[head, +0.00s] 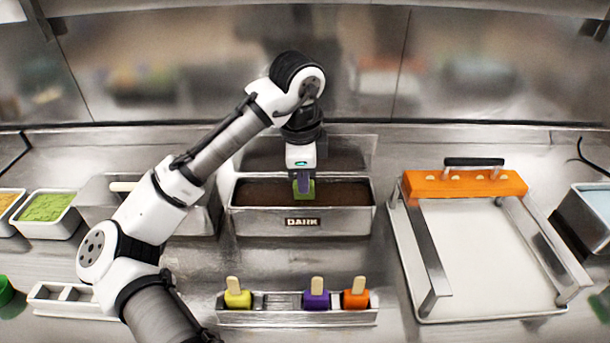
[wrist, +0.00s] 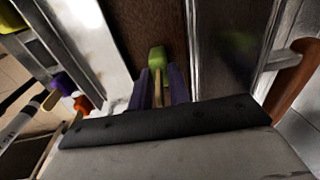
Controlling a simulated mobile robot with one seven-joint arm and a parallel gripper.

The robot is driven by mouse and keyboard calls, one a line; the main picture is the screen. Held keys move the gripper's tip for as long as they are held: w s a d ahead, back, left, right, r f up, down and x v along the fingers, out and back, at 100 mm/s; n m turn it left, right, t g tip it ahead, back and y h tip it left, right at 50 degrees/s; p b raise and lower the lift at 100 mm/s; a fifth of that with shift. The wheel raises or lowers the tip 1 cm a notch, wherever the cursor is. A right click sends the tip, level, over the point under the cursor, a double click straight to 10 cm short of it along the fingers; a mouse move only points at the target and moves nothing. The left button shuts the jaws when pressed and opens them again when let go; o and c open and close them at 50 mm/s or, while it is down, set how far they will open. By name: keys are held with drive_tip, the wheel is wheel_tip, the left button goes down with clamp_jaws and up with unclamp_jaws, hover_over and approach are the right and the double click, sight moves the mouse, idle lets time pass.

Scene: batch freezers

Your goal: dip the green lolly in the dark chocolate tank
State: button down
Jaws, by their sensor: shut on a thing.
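My gripper (head: 303,181) is over the dark chocolate tank (head: 303,224), a metal tank with a "DARK" label and brown chocolate inside. The gripper is shut on the stick of the green lolly (head: 304,190), which hangs below the fingers. In the wrist view the green lolly (wrist: 157,58) shows beyond the purple fingertips (wrist: 160,85), against the brown chocolate (wrist: 140,30). I cannot tell whether the lolly's lower end touches the chocolate.
A metal rack (head: 297,317) in front holds a yellow (head: 238,298), a purple (head: 316,299) and an orange lolly (head: 355,299). A white tray (head: 424,313) with an orange bar (head: 464,184) stands right. A tub of green bits (head: 47,207) is at left.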

sight(299, 202)
drive_tip(key=shift+g, duration=0.7)
drive_tip(key=shift+s+f+b, duration=0.15)
drive_tip(key=shift+f, duration=1.45)
drive_tip(key=shift+s+f+b, duration=0.15)
drive_tip(key=shift+f, duration=1.45)
drive_tip(key=shift+w+a+f, duration=0.5)
drive_tip(key=shift+w+f, duration=0.15)
drive_tip(key=shift+w, duration=0.1)
drive_tip(key=shift+s+r, duration=0.25)
drive_tip(key=shift+r, duration=0.1)
drive_tip(key=shift+w+d, duration=0.15)
drive_tip(key=shift+d+r+p, duration=0.25)
drive_tip(key=shift+r+p, duration=0.05)
drive_tip(key=shift+r, duration=0.1)
drive_tip(key=shift+w+d+r+p, duration=0.1)
drive_tip(key=shift+r+p, duration=0.85)
drive_tip(key=shift+p, duration=0.2)
drive_tip(key=shift+r+p, duration=1.5)
drive_tip(key=shift+r, duration=1.8)
